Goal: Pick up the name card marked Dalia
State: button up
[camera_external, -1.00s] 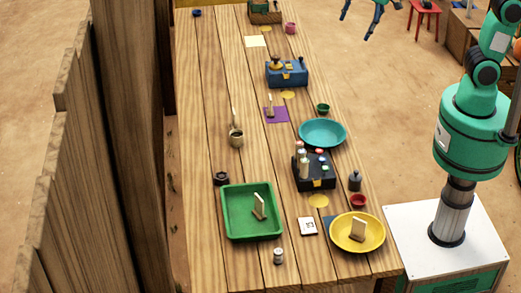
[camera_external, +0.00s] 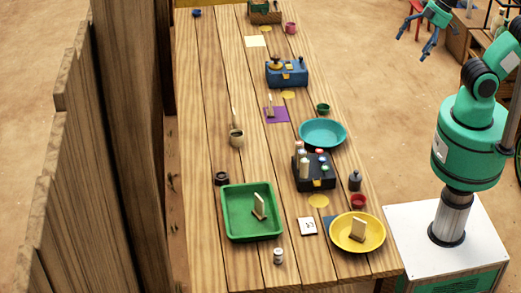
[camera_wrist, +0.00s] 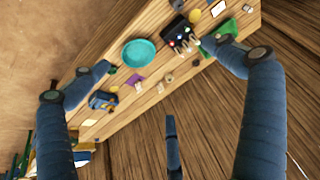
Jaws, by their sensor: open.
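Several small upright cards in wooden holders stand on the long table (camera_external: 205,150). One card (camera_external: 259,206) is in the green tray (camera_external: 235,232), one (camera_external: 357,229) is in the yellow plate (camera_external: 340,243), and one (camera_external: 270,106) is on the purple mat (camera_external: 281,115). Their names are too small to read, so I cannot tell which is marked Dalia. My gripper (camera_external: 415,34) is open and empty, off the table's right side at the upper right. In the wrist view its spread fingers (camera_wrist: 155,56) frame the table at a distance.
A tall wooden wall (camera_external: 130,150) runs along the left side.

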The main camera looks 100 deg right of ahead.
jog(key=shift+s+f, duration=0.2)
jog(key=shift+s, duration=0.1)
jog(key=c, duration=1.7)
jog(key=shift+r, duration=0.1)
